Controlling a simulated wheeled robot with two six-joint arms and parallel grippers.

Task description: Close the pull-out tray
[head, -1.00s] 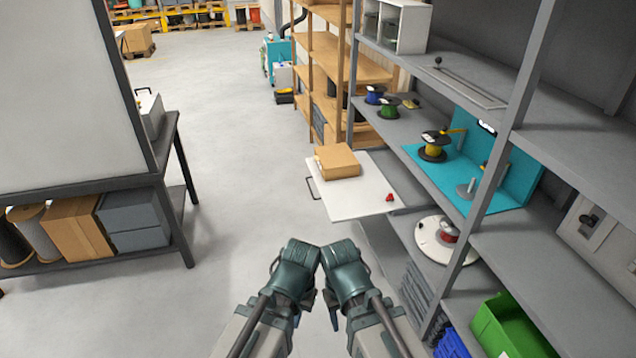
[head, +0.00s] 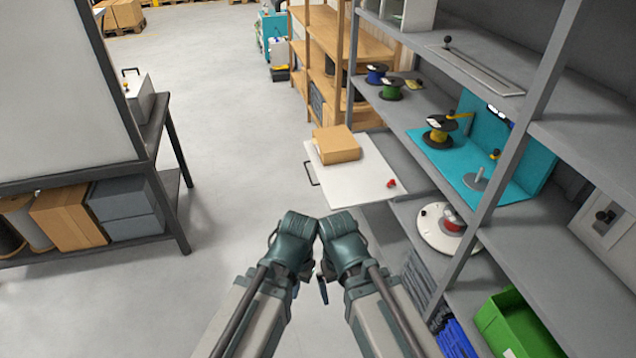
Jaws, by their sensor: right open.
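The white pull-out tray (head: 350,193) sticks out to the left from the grey shelf rack, so it stands open. A dark bar handle (head: 311,174) is on its left edge. A cardboard box (head: 336,144) and a small red object (head: 391,183) lie on the tray. My right gripper (head: 323,288) is in the lower middle, in front of the tray and apart from it; it is open and holds nothing that I can see. My left arm ends right beside it at the wrist (head: 291,240); its fingers are hidden.
A workbench (head: 168,125) stands left. The floor between is clear.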

